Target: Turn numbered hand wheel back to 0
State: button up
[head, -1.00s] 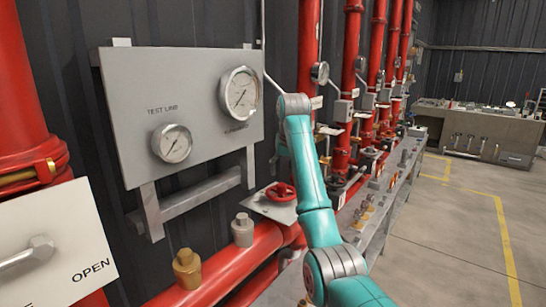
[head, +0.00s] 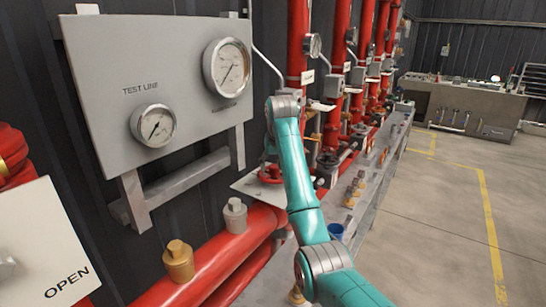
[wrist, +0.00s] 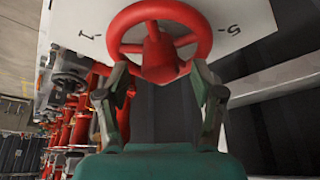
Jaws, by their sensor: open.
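The red hand wheel (wrist: 160,40) fills the top middle of the wrist view, in front of a white plate (wrist: 238,25) with dark numerals. A "5" shows right of the wheel and what looks like a "1" shows left; no 0 or pointer can be made out. My gripper (wrist: 160,78) is open, one finger on each side of the wheel's near rim and hub. I cannot tell whether the fingers touch it. In the head view the wheel (head: 271,173) sits on its plate (head: 246,186), partly hidden by my teal arm, and the gripper is hidden.
A grey panel (head: 95,60) with two gauges stands left of the wheel. Red pipes (head: 225,257) with a brass cap (head: 178,260) run below. A bench (head: 385,165) with fittings runs back along the wall. The floor (head: 440,215) at right is clear.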

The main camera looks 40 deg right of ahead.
jog(key=shift+w+f, duration=0.1)
jog(key=shift+f, duration=0.1)
grip_shut()
jog(key=m+g+h, duration=0.1)
jog(key=m, duration=0.3)
jog(key=shift+a, duration=0.1)
jog(key=m+g+h, duration=0.1)
jog(key=m, duration=0.3)
jog(key=shift+w, duration=0.1)
dwell(0.3)
